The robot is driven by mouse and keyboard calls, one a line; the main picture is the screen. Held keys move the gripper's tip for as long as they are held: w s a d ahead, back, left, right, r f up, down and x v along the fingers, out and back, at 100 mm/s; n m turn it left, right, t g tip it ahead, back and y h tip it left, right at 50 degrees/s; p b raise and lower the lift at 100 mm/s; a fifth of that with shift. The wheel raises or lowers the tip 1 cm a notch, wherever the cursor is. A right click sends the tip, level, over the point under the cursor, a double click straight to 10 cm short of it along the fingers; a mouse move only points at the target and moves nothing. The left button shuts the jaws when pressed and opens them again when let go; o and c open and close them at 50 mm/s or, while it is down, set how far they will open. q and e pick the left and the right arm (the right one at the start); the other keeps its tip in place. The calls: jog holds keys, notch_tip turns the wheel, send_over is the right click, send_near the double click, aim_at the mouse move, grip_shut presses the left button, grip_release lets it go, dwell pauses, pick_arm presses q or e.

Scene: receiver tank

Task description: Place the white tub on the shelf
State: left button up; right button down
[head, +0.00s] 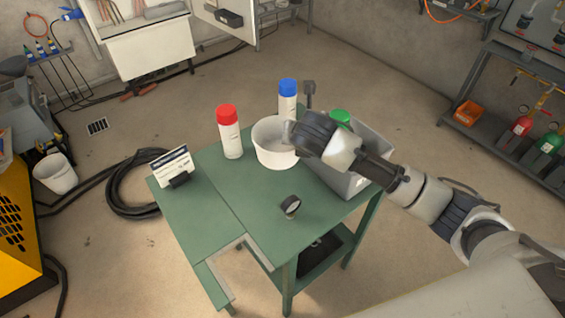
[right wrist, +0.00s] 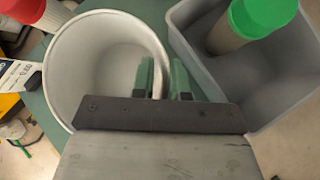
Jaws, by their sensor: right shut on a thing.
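The white tub (head: 272,148) is at the back of the green table (head: 240,200), upright and open at the top. It also shows in the right wrist view (right wrist: 95,70), and looks empty. My right gripper (head: 290,132) is shut on the tub's right rim, one finger on each side of the wall (right wrist: 163,80). I cannot tell whether the tub's base touches the tabletop. A green lower shelf (head: 312,262) shows under the table, with a dark thing on it. My left gripper is not in view.
A grey bin (head: 345,183) with a green-capped bottle (head: 339,117) stands right of the tub. A red-capped bottle (head: 229,132) and a blue-capped bottle (head: 287,98) stand close by. A sign (head: 171,168) and a black ring (head: 290,206) are on the table. A rack (head: 490,140) stands at right.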

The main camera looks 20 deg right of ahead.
jog(key=shift+w+a+f, duration=0.1)
jog(key=shift+w+f, duration=0.25)
jog(key=shift+w, duration=0.25)
jog(key=shift+w+a+f, duration=0.1)
jog(key=shift+w+f, duration=0.25)
jog(key=shift+w, duration=0.2)
send_over(295, 174)
notch_tip(295, 174, down, 5)
jog(key=shift+f, duration=2.2)
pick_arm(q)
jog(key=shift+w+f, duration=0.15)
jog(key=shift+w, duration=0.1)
pick_arm(e)
jog(key=c, duration=1.1)
grip_release()
jog(key=shift+f, duration=0.1)
jog(key=shift+c, duration=0.2)
